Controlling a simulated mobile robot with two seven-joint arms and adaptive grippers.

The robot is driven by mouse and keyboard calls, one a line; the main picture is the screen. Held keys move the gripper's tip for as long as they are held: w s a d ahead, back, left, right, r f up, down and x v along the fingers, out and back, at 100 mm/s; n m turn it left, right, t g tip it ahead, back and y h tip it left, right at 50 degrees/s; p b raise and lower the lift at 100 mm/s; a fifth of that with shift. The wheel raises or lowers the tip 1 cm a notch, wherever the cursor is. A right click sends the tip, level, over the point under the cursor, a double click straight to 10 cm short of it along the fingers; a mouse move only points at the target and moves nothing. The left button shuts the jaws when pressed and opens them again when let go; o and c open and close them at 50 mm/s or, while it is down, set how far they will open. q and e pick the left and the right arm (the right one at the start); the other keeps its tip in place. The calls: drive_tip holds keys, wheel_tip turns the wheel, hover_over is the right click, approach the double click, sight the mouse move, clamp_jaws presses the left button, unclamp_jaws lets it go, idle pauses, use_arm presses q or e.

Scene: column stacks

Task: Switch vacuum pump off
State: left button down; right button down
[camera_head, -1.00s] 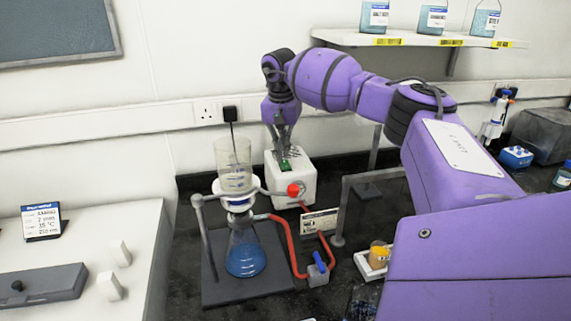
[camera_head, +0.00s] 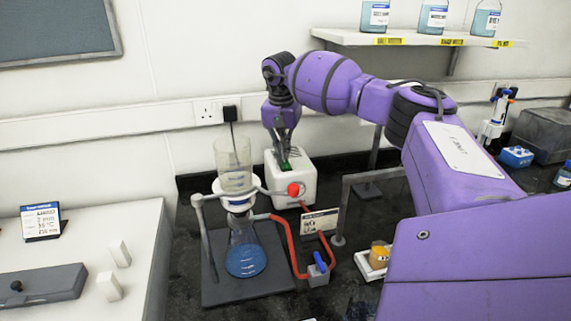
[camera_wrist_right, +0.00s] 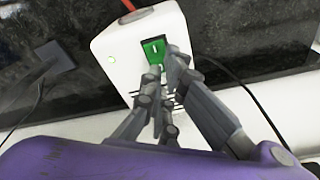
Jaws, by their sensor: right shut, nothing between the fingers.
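My right gripper (camera_head: 284,161) is shut and empty. Its fingertips (camera_wrist_right: 166,64) are right at the near edge of the switch; I cannot tell whether they touch it. In the head view the fingers hide part of the switch. My left gripper is not in view.
A filter funnel (camera_head: 234,180) sits on a flask of blue liquid (camera_head: 245,257) left of the pump. A red hose (camera_head: 290,248) runs to a blue-handled valve (camera_head: 318,272). A metal stand (camera_head: 343,206) and a beaker of orange liquid (camera_head: 379,254) are to the right.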

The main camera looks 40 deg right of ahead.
sight(284, 161)
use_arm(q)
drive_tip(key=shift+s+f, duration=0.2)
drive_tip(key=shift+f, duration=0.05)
use_arm(e)
drive_tip(key=shift+f, duration=0.75)
